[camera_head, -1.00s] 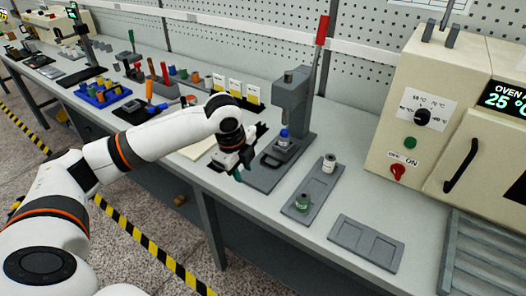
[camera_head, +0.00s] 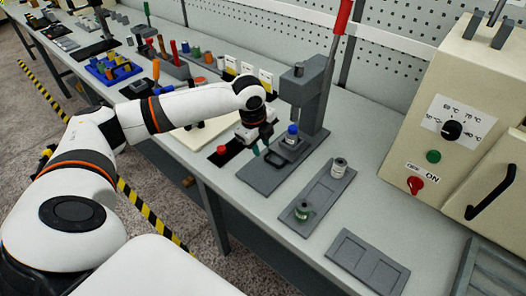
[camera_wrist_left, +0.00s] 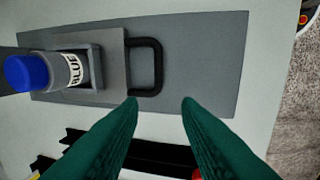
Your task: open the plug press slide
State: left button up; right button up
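The plug press (camera_head: 302,92) is a grey column on a flat base plate (camera_head: 262,178), with a red-tipped lever. Its slide (camera_wrist_left: 112,62) is a grey plate with a black U-shaped handle (camera_wrist_left: 148,66), and carries a blue-capped bottle (camera_head: 292,134) labelled BLUE. The bottle also shows in the left wrist view (camera_wrist_left: 50,72). My left gripper (camera_head: 264,150) is at the handle side of the slide. In the left wrist view its green fingers (camera_wrist_left: 160,103) are apart and empty, with the handle just beyond their tips. My right gripper is not in view.
Right of the press lies a grey tray (camera_head: 318,200) with a green spool and a pale capped container. A flat two-pocket tray (camera_head: 367,262) lies nearer. The oven (camera_head: 465,125) stands at right. A red button (camera_head: 221,150) is left of the gripper.

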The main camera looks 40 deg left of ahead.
aim_at(264, 158)
pick_arm(q)
jog(key=f, duration=0.2)
jog(key=w+f, duration=0.1)
jog(key=f, duration=0.1)
jog(key=shift+f, duration=0.3)
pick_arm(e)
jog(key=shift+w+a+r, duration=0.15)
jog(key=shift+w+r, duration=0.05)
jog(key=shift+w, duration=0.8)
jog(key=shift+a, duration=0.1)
pick_arm(q)
grip_shut()
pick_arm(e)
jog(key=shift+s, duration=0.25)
